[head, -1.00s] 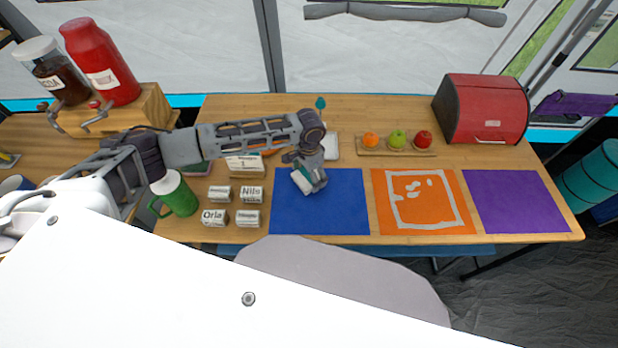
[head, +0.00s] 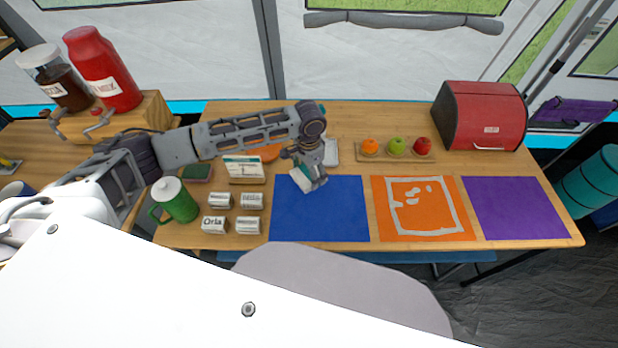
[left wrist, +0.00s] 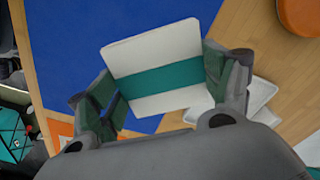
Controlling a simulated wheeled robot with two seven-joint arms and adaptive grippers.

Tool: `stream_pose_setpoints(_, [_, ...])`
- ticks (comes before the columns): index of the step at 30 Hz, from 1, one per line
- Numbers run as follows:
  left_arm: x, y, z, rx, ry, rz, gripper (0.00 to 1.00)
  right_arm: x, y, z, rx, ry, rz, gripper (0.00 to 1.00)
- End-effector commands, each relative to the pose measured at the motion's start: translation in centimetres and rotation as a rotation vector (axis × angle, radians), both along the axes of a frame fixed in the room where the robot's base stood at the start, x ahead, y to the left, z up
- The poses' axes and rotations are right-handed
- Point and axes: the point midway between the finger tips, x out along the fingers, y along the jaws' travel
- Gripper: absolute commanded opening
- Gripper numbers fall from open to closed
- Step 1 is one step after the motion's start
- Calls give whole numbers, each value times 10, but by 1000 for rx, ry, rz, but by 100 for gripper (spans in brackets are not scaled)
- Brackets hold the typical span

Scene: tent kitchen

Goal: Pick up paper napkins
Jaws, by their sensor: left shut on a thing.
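The paper napkins (left wrist: 160,72) are a white pack with a teal band around it. In the left wrist view the pack sits between the fingers of my left gripper (left wrist: 165,90), which is shut on it. In the head view my left gripper (head: 312,182) points down over the left back part of the blue mat (head: 330,218), with the white pack (head: 300,178) tilted at its fingertips. How high the pack is above the mat is hard to tell. My right gripper is not in view.
A flat white tray-like thing (head: 332,152) lies just behind the gripper. Several name blocks (head: 249,226), a green mug (head: 178,204) and a small sign (head: 243,168) stand to the left. Orange (head: 425,232) and purple (head: 545,215) mats, a fruit board (head: 378,156) and a red bread box (head: 484,118) are right.

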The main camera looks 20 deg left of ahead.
Motion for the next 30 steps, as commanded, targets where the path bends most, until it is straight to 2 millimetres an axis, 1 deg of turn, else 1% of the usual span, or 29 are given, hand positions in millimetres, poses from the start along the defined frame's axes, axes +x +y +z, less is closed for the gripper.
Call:
stream_pose_setpoints(1, [1, 0, 9, -2, -2, 0, 53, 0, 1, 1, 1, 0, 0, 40])
stream_pose_setpoints(6, [1, 0, 32, -1, -2, 1, 53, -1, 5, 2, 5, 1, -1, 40])
stream_pose_setpoints(12, [0, 0, 46, -1, -1, 1, 53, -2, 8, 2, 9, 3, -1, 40])
stream_pose_setpoints(16, [0, 0, 48, -1, -1, 1, 53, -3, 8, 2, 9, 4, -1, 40])
stream_pose_setpoints(30, [0, 0, 48, 0, 0, 1, 53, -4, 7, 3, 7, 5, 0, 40])
